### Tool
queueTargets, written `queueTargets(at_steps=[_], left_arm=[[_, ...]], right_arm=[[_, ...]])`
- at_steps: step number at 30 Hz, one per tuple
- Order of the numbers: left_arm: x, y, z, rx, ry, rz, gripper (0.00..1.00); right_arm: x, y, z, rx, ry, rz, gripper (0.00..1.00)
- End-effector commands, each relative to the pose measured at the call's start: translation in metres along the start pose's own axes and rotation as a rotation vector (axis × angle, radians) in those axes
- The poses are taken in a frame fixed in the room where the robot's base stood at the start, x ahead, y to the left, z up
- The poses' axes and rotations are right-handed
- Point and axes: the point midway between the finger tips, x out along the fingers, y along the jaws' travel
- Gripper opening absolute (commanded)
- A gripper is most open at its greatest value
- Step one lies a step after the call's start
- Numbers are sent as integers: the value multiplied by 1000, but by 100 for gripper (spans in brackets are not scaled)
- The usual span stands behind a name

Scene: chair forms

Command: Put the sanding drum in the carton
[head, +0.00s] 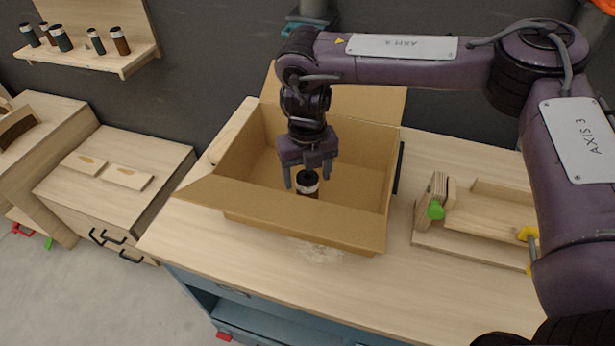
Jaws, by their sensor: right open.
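The carton (345,219) is an open brown cardboard box on the wooden workbench, with its flaps spread. The sanding drum (308,183) is a small cylinder with a dark top, a pale band and a brown lower part. It shows inside the carton's outline, its lower part hidden behind the front wall. My right gripper (308,182) points down over the carton with its fingers apart. The drum is between or just below the fingertips; I cannot tell whether they touch it. My left gripper is not in view.
A wooden jig with a green knob (435,209) stands on the bench (300,270) to the right. A wall shelf (90,60) at upper left holds several similar drums. A low cabinet (120,175) with two wooden pieces stands left. The bench front is mostly clear.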

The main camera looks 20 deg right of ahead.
Motion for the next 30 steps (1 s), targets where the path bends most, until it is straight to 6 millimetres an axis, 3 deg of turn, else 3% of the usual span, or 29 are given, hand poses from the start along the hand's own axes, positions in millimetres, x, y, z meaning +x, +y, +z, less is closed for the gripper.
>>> queueTargets(at_steps=[5,9,15,30], left_arm=[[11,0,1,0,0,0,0],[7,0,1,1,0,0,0],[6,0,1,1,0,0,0],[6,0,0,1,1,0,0]], right_arm=[[-35,0,1,1,-5,1,67],[-69,0,1,-2,-7,-2,67],[-98,0,0,-1,-3,-1,67],[-108,0,0,-1,1,0,67]])
